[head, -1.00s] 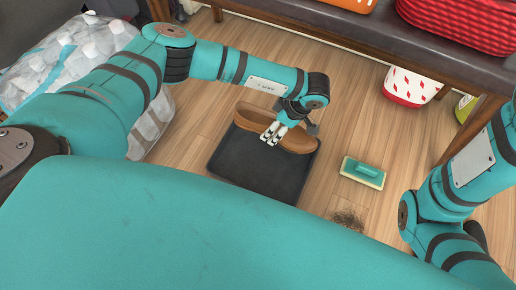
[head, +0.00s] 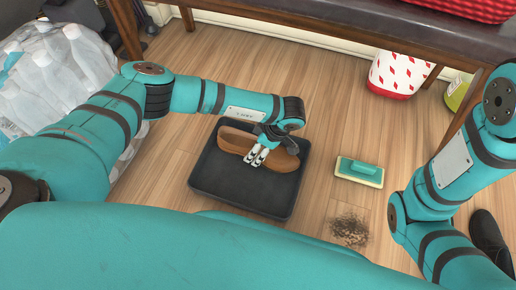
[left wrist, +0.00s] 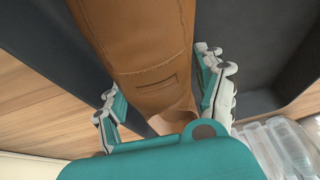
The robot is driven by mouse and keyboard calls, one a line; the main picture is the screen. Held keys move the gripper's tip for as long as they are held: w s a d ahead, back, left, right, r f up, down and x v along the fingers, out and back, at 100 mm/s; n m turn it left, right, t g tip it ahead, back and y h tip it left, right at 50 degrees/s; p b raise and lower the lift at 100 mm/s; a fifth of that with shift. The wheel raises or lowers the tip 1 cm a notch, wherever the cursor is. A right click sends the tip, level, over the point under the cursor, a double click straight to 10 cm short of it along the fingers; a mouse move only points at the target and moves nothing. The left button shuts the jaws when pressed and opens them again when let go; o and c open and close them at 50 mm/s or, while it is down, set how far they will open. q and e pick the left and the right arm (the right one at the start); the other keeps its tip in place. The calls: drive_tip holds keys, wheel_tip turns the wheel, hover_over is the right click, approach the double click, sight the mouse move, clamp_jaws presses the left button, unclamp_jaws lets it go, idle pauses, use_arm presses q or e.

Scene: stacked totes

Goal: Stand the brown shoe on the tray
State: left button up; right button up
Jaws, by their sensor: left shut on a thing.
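The brown shoe (head: 234,141) is over the far half of the black tray (head: 236,196), sole down and lying lengthwise across it.
A dark shoe (head: 490,240) is at the right edge. A bench (head: 330,30) stands behind, a red-and-white pot (head: 396,74) beneath it. Bagged bottles (head: 55,75) stand left.

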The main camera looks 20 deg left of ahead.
use_arm(q)
drive_tip(key=o, duration=1.1)
drive_tip(key=p+v, duration=0.8)
drive_tip(key=v, duration=0.3)
drive_tip(key=shift+r, duration=0.2)
drive_tip(key=shift+d+r+p, duration=0.25)
drive_tip(key=shift+r+p, duration=0.15)
drive_tip(key=shift+p, duration=0.05)
drive_tip(key=shift+f, duration=0.1)
